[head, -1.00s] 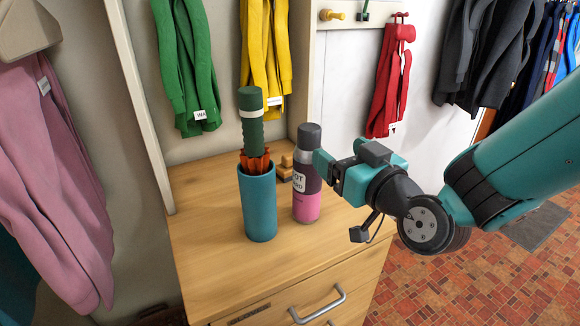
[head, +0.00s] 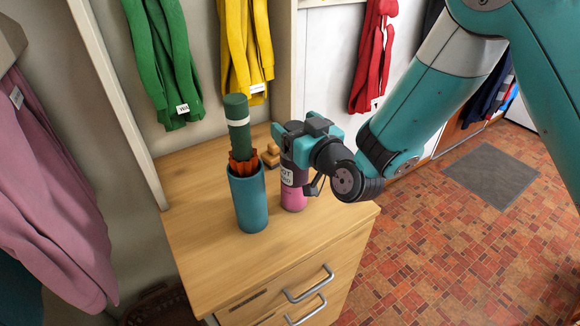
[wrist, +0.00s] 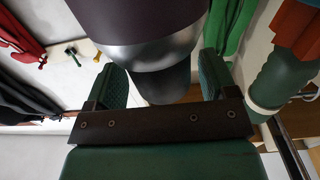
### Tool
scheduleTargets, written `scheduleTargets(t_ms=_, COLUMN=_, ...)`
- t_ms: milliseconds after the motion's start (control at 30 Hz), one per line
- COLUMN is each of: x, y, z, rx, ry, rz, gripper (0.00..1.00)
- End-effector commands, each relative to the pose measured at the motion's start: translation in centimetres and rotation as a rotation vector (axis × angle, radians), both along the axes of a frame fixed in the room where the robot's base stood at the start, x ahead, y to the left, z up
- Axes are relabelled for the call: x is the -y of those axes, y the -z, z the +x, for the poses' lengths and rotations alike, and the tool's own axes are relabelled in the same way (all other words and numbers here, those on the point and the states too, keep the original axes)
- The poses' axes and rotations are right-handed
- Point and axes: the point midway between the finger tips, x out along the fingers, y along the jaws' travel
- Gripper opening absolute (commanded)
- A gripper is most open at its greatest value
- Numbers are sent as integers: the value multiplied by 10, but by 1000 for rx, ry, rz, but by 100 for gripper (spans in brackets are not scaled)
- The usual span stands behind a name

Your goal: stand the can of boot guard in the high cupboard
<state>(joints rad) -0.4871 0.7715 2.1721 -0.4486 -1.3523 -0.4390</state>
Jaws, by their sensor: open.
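The high cupboard is not recognisable in either view.
A teal holder (head: 250,203) with a dark green rolled item (head: 237,125) stands close left of the can. A small wooden object (head: 270,156) lies behind it. The drawer unit's top (head: 195,210) is clear at front left. Garments hang behind.

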Motion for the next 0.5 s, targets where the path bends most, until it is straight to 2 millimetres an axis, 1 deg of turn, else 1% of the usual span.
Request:
scheduleTargets(t_ms=67, x=-2, y=0, z=-1, rx=1, ry=-4, rz=1, gripper=78)
scheduleTargets(t_ms=167, x=-3, y=0, z=-1, rx=0, ry=-5, rz=1, gripper=58)
scheduleTargets(t_ms=200, x=-3, y=0, z=-1, rx=1, ry=-5, rz=1, gripper=48)
scheduleTargets(t_ms=267, x=-2, y=0, z=-1, rx=0, ry=-5, rz=0, gripper=35)
scheduleTargets(t_ms=300, x=-2, y=0, z=-1, rx=-1, ry=-5, rz=1, gripper=25)
scheduleTargets(t_ms=367, x=-2, y=0, z=-1, rx=0, ry=-4, rz=0, gripper=12)
scheduleTargets(t_ms=400, x=-2, y=0, z=-1, rx=0, ry=-4, rz=0, gripper=2)
scheduleTargets(t_ms=433, x=-2, y=-1, z=-1, rx=2, ry=-3, rz=0, gripper=0)
scheduleTargets(t_ms=500, x=-2, y=-1, z=-1, rx=2, ry=-3, rz=0, gripper=0)
